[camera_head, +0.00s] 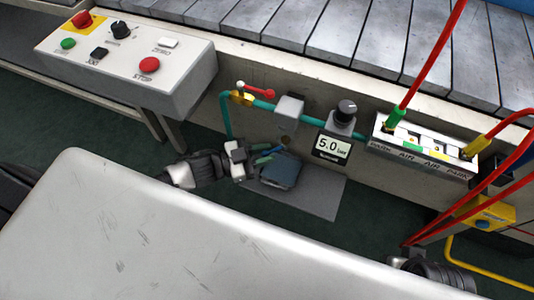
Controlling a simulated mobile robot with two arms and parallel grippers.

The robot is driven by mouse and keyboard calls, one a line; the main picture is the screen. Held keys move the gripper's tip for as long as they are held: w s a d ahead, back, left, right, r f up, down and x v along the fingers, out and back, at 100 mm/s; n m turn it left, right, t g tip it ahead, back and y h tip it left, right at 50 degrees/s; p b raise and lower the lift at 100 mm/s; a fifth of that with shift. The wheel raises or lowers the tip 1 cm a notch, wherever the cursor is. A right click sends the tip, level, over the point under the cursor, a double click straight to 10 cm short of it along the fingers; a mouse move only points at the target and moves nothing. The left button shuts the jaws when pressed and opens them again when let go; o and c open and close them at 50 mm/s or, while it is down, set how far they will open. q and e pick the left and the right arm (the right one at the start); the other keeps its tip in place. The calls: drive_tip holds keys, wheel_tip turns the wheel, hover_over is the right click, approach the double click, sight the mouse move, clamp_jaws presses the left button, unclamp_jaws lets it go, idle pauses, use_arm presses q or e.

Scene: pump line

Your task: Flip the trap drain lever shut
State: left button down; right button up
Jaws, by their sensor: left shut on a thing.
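The trap is a grey block (289,108) on the teal air pipe, on the wall below the conveyor. The small blue drain lever (267,148) shows under the trap, beside my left gripper's fingers; its exact angle is too small to tell. My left gripper (258,154) comes in from the left and is shut at the lever, with its fingers hiding part of it. My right gripper (402,262) is low at the right, mostly hidden behind the pale surface in front, and its jaws do not show clearly.
A dark blue-grey box (281,171) stands on a grey mat (322,196) just below the trap. A red-handled valve (257,91), a gauge reading 5.0 bar (331,148) and an air manifold (425,147) with red hoses are close by. A control box (125,58) overhangs at left.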

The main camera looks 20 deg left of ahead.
use_arm(q)
drive_tip(key=shift+w+a+m+g+h, duration=0.25)
drive_tip(key=shift+m+g+h, duration=0.15)
drive_tip(key=shift+m+g, duration=0.15)
drive_tip(key=shift+g, duration=0.25)
drive_tip(key=c, duration=1)
unclamp_jaws()
drive_tip(key=p+v, duration=0.1)
drive_tip(key=v, duration=0.9)
drive_tip(key=shift+s+a, duration=0.2)
drive_tip(key=shift+a, duration=0.1)
use_arm(e)
drive_tip(key=shift+w+f, duration=0.5)
